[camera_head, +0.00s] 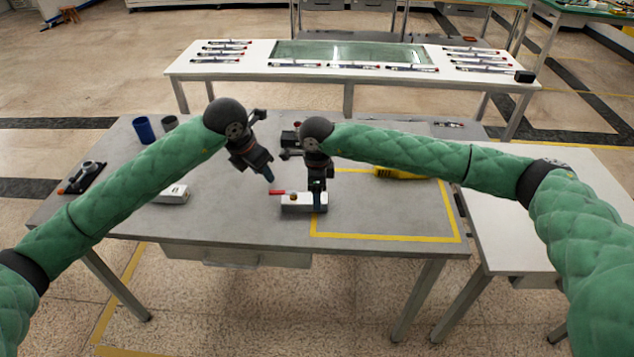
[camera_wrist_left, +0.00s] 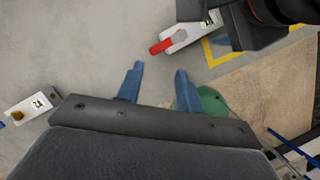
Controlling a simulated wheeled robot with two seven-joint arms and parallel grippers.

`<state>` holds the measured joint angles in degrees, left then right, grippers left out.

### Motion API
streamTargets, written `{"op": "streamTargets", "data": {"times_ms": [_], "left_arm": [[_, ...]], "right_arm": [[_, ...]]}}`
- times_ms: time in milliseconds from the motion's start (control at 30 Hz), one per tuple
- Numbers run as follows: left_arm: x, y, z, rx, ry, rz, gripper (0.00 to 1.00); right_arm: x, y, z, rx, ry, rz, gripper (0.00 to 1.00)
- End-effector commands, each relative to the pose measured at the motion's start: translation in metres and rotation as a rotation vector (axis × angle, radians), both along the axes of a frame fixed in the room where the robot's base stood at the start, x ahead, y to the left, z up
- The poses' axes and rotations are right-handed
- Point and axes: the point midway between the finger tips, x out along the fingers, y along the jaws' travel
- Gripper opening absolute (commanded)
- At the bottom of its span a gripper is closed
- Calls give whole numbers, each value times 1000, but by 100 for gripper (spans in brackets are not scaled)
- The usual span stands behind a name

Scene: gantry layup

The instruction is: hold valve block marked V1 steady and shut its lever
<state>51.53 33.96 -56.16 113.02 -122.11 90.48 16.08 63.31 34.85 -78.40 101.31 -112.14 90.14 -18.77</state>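A pale valve block (camera_head: 291,208) with a red lever (camera_head: 277,192) stands near the table's front edge. Its lever sticks out past the block's left end. In the left wrist view the block (camera_wrist_left: 180,38) and lever (camera_wrist_left: 160,46) show beyond my fingers; its label is partly covered and I cannot read it. My right gripper (camera_head: 318,200) is down over the block's right end, a blue finger against its near face. My left gripper (camera_head: 269,178) is above and left of the lever, apart from it. Its blue fingers (camera_wrist_left: 158,70) are spread with nothing between them.
A second pale block (camera_head: 172,195) lies left, partly behind my left arm; its label is unclear.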

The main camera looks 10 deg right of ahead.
Motion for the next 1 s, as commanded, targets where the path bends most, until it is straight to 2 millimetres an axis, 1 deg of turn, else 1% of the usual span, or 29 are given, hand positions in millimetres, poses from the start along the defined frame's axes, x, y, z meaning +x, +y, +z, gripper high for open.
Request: {"op": "streamTargets", "data": {"times_ms": [33,100,200,300,533,833,867,1000], "left_arm": [[0,0,0,0,0,0,36],[0,0,0,0,0,0,36],[0,0,0,0,0,0,36],[0,0,0,0,0,0,36],[0,0,0,0,0,0,36],[0,0,0,0,0,0,36],[0,0,0,0,0,0,32],[-2,-3,-2,-23,9,-9,5]], "right_arm": [[-1,0,-8,0,2,-1,67],[-1,0,-17,0,2,-1,67],[0,0,-25,0,0,-1,67],[0,0,-29,1,-1,-1,67],[0,0,-30,2,-1,-1,67],[0,0,-30,1,-1,-1,8],[0,0,-30,1,-1,-1,8],[0,0,-30,1,0,-1,8]]}}
